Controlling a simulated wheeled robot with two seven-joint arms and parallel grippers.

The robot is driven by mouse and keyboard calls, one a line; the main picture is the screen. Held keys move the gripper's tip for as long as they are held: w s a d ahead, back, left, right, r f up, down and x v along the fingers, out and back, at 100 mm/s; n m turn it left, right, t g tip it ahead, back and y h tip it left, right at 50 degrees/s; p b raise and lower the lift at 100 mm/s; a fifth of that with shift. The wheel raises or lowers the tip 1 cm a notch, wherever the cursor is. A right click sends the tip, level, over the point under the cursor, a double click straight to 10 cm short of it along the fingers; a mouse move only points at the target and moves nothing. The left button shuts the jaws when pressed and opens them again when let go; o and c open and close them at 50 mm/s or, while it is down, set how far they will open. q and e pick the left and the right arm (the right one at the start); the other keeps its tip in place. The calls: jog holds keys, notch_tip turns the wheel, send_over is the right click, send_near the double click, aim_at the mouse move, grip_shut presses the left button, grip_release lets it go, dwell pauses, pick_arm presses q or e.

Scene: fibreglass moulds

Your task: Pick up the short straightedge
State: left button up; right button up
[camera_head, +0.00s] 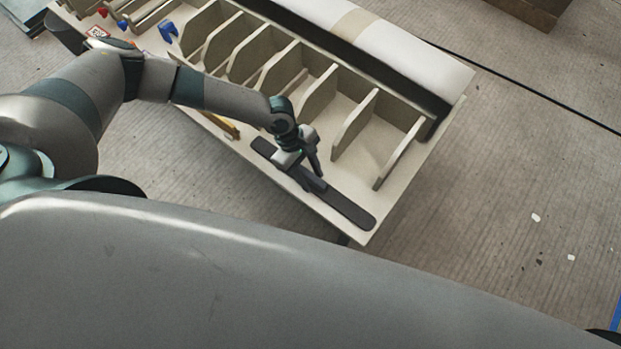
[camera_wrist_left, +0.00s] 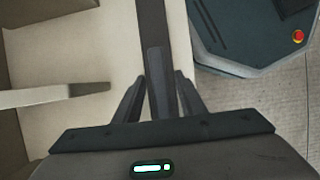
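The short straightedge (camera_head: 347,207) is a long, dark, flat bar with rounded ends and a raised grip along its middle. It lies along the near edge of the bench. My left gripper (camera_head: 317,178) is down over its middle and hides part of it. In the left wrist view the bar (camera_wrist_left: 151,22) runs away between the fingers (camera_wrist_left: 160,85), with the raised grip (camera_wrist_left: 156,68) between them. The fingers stand on both sides of the grip with narrow gaps, so the gripper looks open. My right gripper is in neither view.
Upright pale dividers (camera_head: 354,124) stand on the bench just behind the straightedge. Blue (camera_head: 168,31) and red small items are farther left. A white roll (camera_head: 405,52) lies along the back.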

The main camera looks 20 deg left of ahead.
aim_at(315, 179)
pick_arm(q)
jog(key=c, duration=0.5)
jog(key=shift+o, duration=0.2)
jog(key=shift+r, duration=0.15)
